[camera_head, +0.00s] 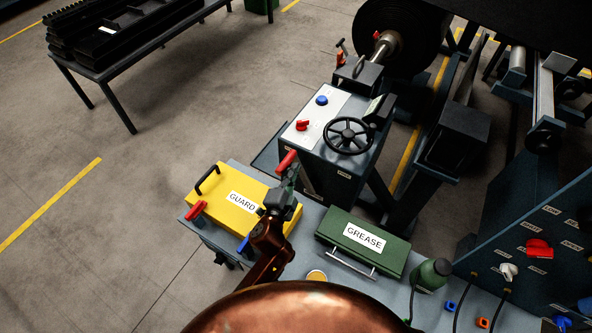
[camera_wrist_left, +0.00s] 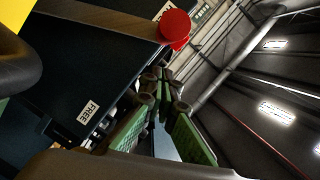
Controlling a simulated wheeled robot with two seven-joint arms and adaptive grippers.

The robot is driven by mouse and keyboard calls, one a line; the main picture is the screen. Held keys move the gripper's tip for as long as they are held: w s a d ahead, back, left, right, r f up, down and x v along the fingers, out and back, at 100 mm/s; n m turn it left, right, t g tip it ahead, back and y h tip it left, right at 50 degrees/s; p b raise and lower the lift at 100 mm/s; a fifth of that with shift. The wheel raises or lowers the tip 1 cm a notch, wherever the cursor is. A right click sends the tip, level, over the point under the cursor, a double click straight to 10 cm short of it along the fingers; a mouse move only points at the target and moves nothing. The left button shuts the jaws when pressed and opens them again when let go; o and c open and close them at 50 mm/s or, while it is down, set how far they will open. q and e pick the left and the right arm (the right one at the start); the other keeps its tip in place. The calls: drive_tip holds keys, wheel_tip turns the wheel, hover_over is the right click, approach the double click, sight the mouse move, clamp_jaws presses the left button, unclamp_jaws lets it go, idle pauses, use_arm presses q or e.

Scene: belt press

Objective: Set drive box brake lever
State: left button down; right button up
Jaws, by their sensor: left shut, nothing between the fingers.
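The drive box (camera_head: 362,163) is a dark box with a handwheel on top. Its brake lever has a red grip (camera_head: 287,160) at the box's near left side. In the left wrist view the lever's red end (camera_wrist_left: 174,26) is at the top, on a brownish bar crossing the dark box face. A FREE label (camera_wrist_left: 88,108) is lower on that face; another label by the red end is partly hidden. My left gripper (camera_head: 291,174) is shut and empty, just below the red grip; its fingertips (camera_wrist_left: 164,76) point toward it. I cannot tell whether they touch. My right gripper is not in view.
A yellow GUARD box (camera_head: 228,213) and a green GREASE box (camera_head: 340,238) lie on the bench on either side of my left arm. A green bottle (camera_head: 431,275) stands at right. The handwheel (camera_head: 347,136) and red knob (camera_head: 302,125) are on the drive box top.

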use_arm(q)
drive_tip(key=v, duration=1.2)
drive_tip(key=shift+f, duration=0.1)
